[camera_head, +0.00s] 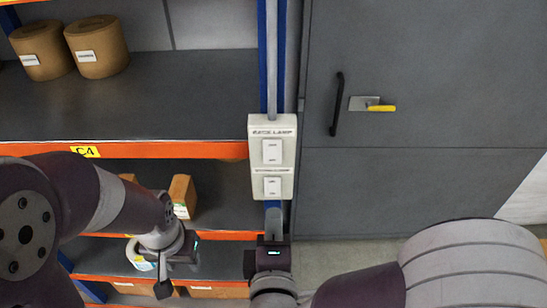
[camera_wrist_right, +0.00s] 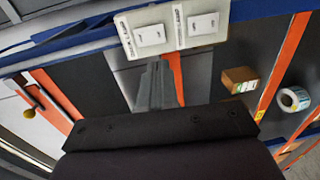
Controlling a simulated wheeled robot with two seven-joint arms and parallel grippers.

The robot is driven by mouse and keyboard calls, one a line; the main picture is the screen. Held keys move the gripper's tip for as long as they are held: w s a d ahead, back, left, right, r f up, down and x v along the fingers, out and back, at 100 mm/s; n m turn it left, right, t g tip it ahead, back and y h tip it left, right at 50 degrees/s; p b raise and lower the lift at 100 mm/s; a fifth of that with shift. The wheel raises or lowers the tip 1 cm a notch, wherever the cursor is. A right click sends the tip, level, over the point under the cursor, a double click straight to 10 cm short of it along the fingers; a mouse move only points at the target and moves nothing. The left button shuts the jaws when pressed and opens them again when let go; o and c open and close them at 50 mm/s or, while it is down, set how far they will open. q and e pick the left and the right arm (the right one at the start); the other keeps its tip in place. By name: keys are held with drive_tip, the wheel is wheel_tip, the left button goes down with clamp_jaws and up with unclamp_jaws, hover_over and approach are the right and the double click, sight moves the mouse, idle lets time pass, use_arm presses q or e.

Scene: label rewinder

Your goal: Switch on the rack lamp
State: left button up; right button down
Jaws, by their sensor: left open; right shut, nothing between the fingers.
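The rack lamp switch (camera_head: 272,151) is a white rocker in the upper part of a pale switch plate (camera_head: 286,122) on the blue rack post. A second rocker (camera_head: 272,186) sits below it; its label is too small to read. My right gripper (camera_head: 274,220) is shut and empty, its fingers pointing up just below the plate. In the right wrist view the shut fingers (camera_wrist_right: 155,78) end close to the plate's two rockers; contact cannot be told. My left gripper (camera_head: 178,277) is open at the lower left, well away from the plate.
Orange-edged shelves fill the left, with brown rolls (camera_head: 97,47) on top and a small carton (camera_head: 182,194) lower down. A white label roll (camera_wrist_right: 295,98) shows in the wrist view. A grey cabinet with a black handle (camera_head: 337,104) and yellow-ended lever (camera_head: 380,107) stands right of the post.

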drive_tip(key=shift+w, duration=0.1)
drive_tip(key=p, duration=0.4)
approach(273, 161)
drive_tip(key=w, duration=0.6)
drive_tip(key=shift+w+f, duration=0.2)
drive_tip(key=shift+f, duration=0.1)
drive_tip(key=shift+w+f, duration=0.1)
drive_tip(key=shift+w, duration=0.15)
